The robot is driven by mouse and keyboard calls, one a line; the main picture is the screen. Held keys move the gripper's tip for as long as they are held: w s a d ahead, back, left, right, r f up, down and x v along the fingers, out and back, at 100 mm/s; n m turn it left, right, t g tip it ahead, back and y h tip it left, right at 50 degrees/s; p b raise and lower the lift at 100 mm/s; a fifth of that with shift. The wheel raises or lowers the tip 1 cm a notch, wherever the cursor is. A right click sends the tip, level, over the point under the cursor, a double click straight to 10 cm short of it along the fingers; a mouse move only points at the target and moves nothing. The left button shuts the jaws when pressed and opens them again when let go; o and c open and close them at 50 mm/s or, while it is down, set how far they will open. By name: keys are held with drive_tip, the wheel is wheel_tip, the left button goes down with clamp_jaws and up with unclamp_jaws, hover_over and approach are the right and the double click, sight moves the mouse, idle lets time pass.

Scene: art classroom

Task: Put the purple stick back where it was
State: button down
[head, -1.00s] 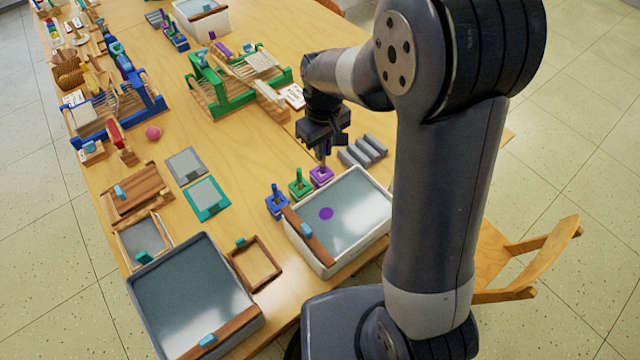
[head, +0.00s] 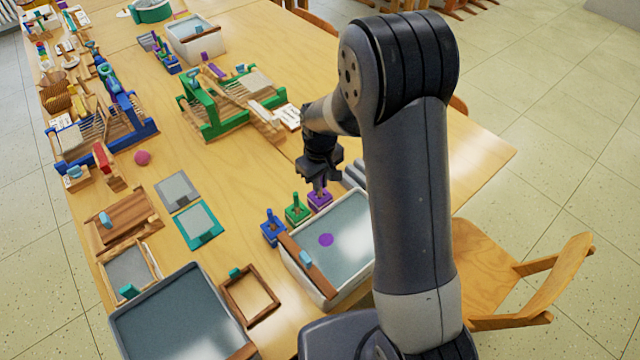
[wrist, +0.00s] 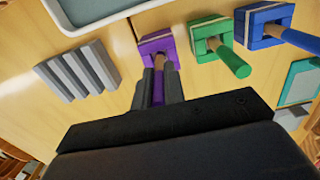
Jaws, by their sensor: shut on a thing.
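The purple stick (wrist: 157,88) is held upright between the two fingers of my gripper (wrist: 158,86) in the wrist view. Its wooden part meets the slot of the purple block (wrist: 156,46), so its lower end appears to be in the block; the exact depth is hidden. In the head view my gripper (head: 320,178) is just above the purple block (head: 320,198). The green block (head: 297,210) and the blue block (head: 273,230) stand in a row beside it, each with its own stick upright in it.
Grey ridged pieces (wrist: 78,70) lie beside the purple block. A green wooden rack (head: 215,115) stands further back.

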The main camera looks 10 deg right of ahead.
drive_tip(key=shift+f, duration=0.9)
drive_tip(key=shift+f, duration=0.15)
drive_tip(key=c, duration=1.5)
unclamp_jaws()
wheel_tip(320, 180, up, 12)
drive_tip(key=shift+r, duration=0.2)
